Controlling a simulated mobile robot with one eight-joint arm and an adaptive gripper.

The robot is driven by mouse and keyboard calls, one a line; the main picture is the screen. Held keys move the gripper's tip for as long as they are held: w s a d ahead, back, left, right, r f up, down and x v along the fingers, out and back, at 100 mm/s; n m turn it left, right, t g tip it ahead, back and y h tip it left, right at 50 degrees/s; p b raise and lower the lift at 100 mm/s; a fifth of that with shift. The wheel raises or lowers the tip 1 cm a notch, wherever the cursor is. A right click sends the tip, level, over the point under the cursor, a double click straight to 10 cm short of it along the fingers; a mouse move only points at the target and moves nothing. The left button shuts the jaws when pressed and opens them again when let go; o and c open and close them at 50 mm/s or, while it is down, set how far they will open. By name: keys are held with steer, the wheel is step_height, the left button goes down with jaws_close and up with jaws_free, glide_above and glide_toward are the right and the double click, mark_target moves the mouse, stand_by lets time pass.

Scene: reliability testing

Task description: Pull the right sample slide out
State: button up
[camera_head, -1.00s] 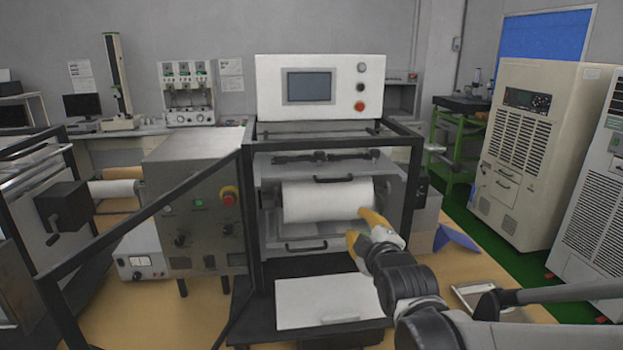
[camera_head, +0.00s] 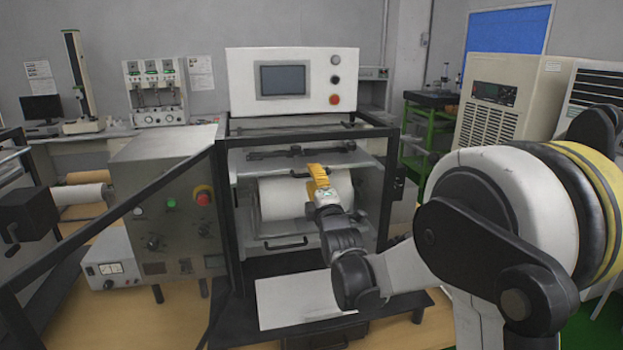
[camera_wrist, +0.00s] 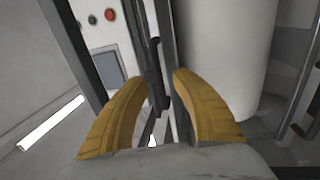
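My gripper (camera_head: 318,178) is inside the machine's black frame, in front of the white roll. Its yellow fingers show apart in the wrist view (camera_wrist: 158,78). A dark bar handle (camera_wrist: 153,70) lies in line with the gap between the fingertips; I cannot tell whether they touch it. In the head view the handle is mostly hidden by my fingers, at the front edge of the upper grey slide (camera_head: 255,167). A lower slide has its own black handle (camera_head: 286,245). Which slide the task calls right is not clear.
The white roll (camera_head: 280,200) lies between the upper and lower slides. Black frame posts (camera_head: 388,190) stand close on both sides. A white plate (camera_head: 290,302) lies on the shelf below. A control box (camera_head: 165,210) stands at left.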

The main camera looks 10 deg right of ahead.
steer(key=shift+w+r, duration=0.15)
steer(key=shift+w, duration=0.5)
jaws_close()
